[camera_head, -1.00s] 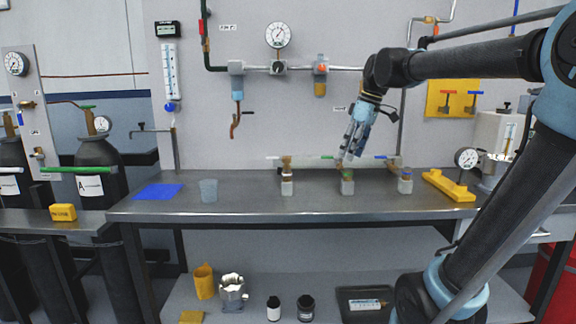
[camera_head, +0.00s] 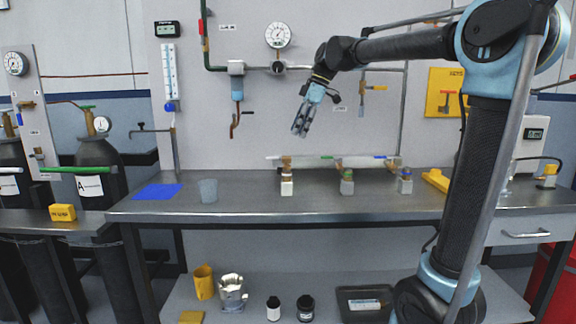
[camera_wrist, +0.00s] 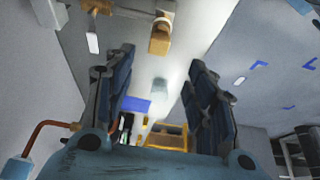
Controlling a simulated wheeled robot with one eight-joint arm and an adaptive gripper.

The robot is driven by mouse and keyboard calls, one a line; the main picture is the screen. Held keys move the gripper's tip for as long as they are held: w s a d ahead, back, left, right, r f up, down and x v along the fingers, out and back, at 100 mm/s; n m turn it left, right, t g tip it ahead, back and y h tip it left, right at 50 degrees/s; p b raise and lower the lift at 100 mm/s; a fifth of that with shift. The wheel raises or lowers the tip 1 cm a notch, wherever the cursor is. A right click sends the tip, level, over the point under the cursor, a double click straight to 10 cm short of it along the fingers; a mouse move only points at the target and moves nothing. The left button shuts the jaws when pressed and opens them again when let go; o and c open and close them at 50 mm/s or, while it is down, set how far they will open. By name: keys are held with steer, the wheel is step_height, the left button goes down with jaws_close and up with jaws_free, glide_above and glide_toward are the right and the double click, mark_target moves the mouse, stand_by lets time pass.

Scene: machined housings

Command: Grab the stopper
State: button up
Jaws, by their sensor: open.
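Three small bottles stand in a row on the steel bench: the left bottle (camera_head: 287,187), the middle bottle (camera_head: 347,186) and the right bottle (camera_head: 405,185). A brown piece (camera_head: 286,163), which may be the stopper, sits at the top of the left bottle. I cannot tell for sure which piece is the stopper. My gripper (camera_head: 299,132) is open and empty, tilted downward in the air above the left bottle. In the wrist view its two fingers (camera_wrist: 160,68) are spread apart, with a brown block (camera_wrist: 160,40) beyond them.
A clear cup (camera_head: 208,190) and a blue mat (camera_head: 158,191) lie left on the bench (camera_head: 250,205). A thin horizontal bar (camera_head: 310,157) runs by the bottle tops. Wall pipes with a gauge (camera_head: 278,35) are behind. Bench space between cup and left bottle is clear.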

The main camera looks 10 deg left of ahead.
mark_target(287, 157)
steer(key=x, duration=1.1)
steer(key=shift+w+a+f, duration=0.15)
steer(key=shift+a+f, duration=0.1)
steer(key=shift+f, duration=0.1)
steer(key=c, duration=1.2)
